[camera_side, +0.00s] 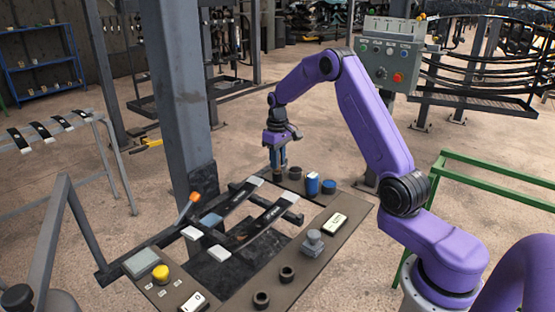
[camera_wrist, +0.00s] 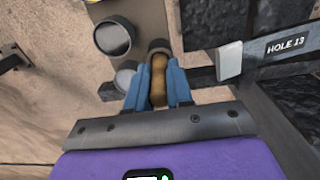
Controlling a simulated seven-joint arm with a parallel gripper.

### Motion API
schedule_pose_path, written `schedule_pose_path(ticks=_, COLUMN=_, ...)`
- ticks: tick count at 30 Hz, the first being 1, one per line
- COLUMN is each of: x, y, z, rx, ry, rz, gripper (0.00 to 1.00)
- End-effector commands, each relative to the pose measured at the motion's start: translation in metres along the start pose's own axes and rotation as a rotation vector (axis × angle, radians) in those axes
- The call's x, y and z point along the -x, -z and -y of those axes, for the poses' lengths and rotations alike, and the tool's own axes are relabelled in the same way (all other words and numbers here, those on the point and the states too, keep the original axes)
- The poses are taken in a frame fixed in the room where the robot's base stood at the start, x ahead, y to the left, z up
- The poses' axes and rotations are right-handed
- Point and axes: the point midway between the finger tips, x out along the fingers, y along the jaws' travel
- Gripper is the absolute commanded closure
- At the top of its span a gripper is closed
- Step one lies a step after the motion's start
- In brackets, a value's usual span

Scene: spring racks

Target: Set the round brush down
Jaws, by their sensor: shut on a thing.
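My gripper (camera_side: 278,158) points down over the back corner of the brown panel. In the wrist view its blue fingers (camera_wrist: 158,92) are shut on the tan wooden handle of the round brush (camera_wrist: 158,78), one finger on each side. The far end of the handle meets a dark round holder (camera_wrist: 159,46). I cannot tell whether the brush sits in this holder or just above it. The bristles do not show. In the side view the fingers end just above a dark cup (camera_side: 276,173) and the brush is too small to make out.
Another dark cup (camera_side: 295,173), a blue and white can (camera_side: 312,184) and a blue-topped cup (camera_side: 329,187) stand close by on the panel (camera_side: 345,212). The dark rack bars (camera_side: 240,208) with white end blocks lie in front. An orange-handled tool (camera_side: 188,206) stands further left.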

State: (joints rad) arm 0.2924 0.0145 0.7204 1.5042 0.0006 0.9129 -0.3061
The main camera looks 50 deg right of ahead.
Motion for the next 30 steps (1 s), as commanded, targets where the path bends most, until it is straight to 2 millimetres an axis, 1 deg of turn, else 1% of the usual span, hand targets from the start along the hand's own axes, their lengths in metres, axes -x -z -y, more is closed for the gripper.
schedule_pose_path(ticks=8, x=-0.003, y=0.000, z=0.000, rx=0.000, ry=0.000, rz=0.000, gripper=1.00)
schedule_pose_path(ticks=9, x=-0.003, y=0.000, z=0.000, rx=0.000, ry=0.000, rz=-0.001, gripper=0.69)
schedule_pose_path(ticks=10, x=-0.003, y=0.000, z=0.000, rx=0.000, ry=0.000, rz=-0.001, gripper=0.59)
schedule_pose_path(ticks=11, x=-0.003, y=0.000, z=0.000, rx=0.000, ry=0.000, rz=-0.001, gripper=0.53)
schedule_pose_path(ticks=19, x=-0.002, y=0.000, z=0.000, rx=0.000, ry=0.000, rz=0.000, gripper=0.53)
schedule_pose_path(ticks=23, x=0.004, y=0.000, z=0.000, rx=0.000, ry=0.000, rz=-0.001, gripper=0.53)
schedule_pose_path(ticks=26, x=0.017, y=0.001, z=0.000, rx=0.000, ry=-0.001, rz=-0.004, gripper=0.53)
schedule_pose_path(ticks=30, x=0.044, y=0.001, z=0.000, rx=0.000, ry=-0.001, rz=-0.004, gripper=0.53)
